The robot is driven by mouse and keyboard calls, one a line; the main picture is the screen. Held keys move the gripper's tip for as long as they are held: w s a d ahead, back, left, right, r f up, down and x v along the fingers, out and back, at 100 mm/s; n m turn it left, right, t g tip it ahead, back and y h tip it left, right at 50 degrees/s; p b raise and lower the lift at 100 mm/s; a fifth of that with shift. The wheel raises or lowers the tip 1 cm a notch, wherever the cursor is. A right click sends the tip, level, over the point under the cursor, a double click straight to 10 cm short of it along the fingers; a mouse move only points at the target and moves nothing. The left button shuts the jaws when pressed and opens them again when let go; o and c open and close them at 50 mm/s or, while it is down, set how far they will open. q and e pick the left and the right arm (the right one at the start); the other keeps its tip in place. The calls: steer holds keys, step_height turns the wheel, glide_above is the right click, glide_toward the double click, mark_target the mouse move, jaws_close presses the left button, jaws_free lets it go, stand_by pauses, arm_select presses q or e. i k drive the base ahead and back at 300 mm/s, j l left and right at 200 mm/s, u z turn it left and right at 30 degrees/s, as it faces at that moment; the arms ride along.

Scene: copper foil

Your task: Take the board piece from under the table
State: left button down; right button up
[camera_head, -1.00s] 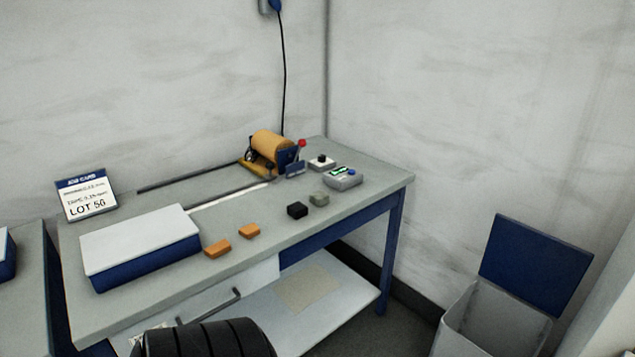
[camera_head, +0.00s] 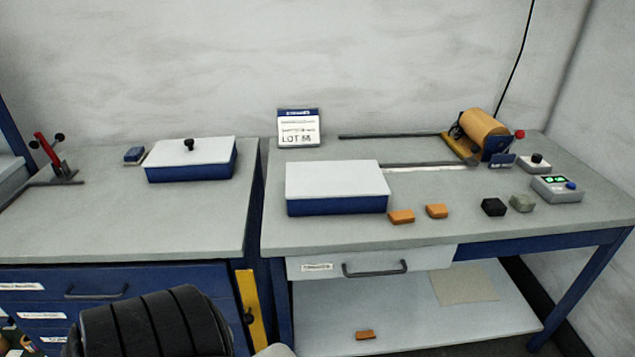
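A flat tan piece (camera_head: 465,285), which looks like the board piece, lies on the white lower shelf (camera_head: 420,325) under the right table (camera_head: 440,234). It is toward the shelf's right side, near the back, with clear shelf around it. A small orange block (camera_head: 365,335) lies on the same shelf near its front.
A drawer (camera_head: 375,262) hangs under the tabletop, left of the tan piece. The table's blue leg (camera_head: 585,285) stands at right. A blue drawer cabinet (camera_head: 100,278) adjoins on the left. A blue box with a white lid (camera_head: 337,180) and small blocks sit on top.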

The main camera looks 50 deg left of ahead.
mark_target(368, 335)
steer(key=u, duration=1.2)
steer(key=i+z, duration=0.15)
steer(key=z, duration=0.3)
steer(key=i+j+z, duration=0.15)
steer(key=z, duration=0.3)
steer(key=i+j+z, duration=0.15)
steer(key=z, duration=0.3)
